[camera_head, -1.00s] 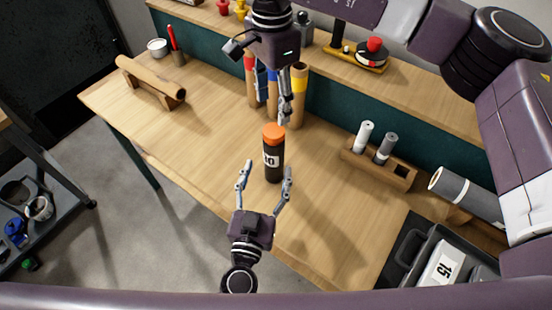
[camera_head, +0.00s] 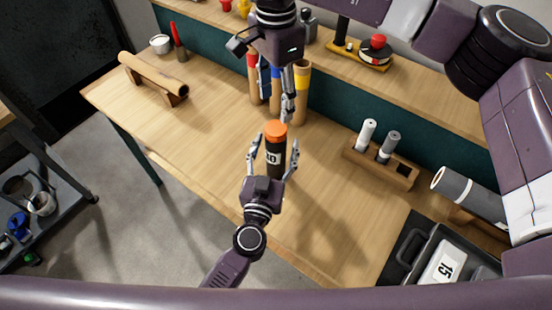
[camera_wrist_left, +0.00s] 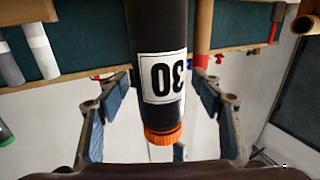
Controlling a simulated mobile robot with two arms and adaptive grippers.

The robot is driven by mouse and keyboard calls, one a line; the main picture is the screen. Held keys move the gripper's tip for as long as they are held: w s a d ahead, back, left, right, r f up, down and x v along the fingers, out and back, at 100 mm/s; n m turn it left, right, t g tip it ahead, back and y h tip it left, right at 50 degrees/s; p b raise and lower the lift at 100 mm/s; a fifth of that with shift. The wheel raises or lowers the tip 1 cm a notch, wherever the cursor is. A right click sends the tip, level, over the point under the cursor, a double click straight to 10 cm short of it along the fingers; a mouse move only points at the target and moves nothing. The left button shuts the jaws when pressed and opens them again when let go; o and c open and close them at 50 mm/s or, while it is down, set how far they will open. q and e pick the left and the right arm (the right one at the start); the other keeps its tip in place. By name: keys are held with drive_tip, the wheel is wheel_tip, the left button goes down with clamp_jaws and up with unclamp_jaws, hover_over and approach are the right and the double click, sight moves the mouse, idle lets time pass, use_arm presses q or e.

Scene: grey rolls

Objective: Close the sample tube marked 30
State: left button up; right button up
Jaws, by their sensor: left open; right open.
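The dark sample tube (camera_head: 275,160) with an orange cap (camera_head: 276,130) stands upright on the bench. Its white label is partly visible in the head view; the left wrist view shows the tube (camera_wrist_left: 157,35) upside down, with the label (camera_wrist_left: 162,78) reading 30 and the cap (camera_wrist_left: 163,134) on its end. My left gripper (camera_head: 272,146) is open, one finger on each side of the tube, with gaps showing in the left wrist view (camera_wrist_left: 160,110). My right gripper (camera_head: 288,108) hangs fingers down above and just behind the cap, open; its fingers overlap in this view.
Cardboard tubes with coloured ends (camera_head: 301,95) stand behind the right gripper. A wooden holder (camera_head: 380,165) with two rolls is to the right, and a grey case marked 15 (camera_head: 443,262) is at front right. A brown roll on a stand (camera_head: 152,76) is at left. Bench between is clear.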

sight(276, 128)
use_arm(q)
drive_tip(key=shift+c, duration=0.5)
clamp_jaws()
use_arm(e)
drive_tip(key=shift+n, duration=2.3)
drive_tip(key=shift+f, duration=4)
drive_tip(key=shift+c, duration=0.2)
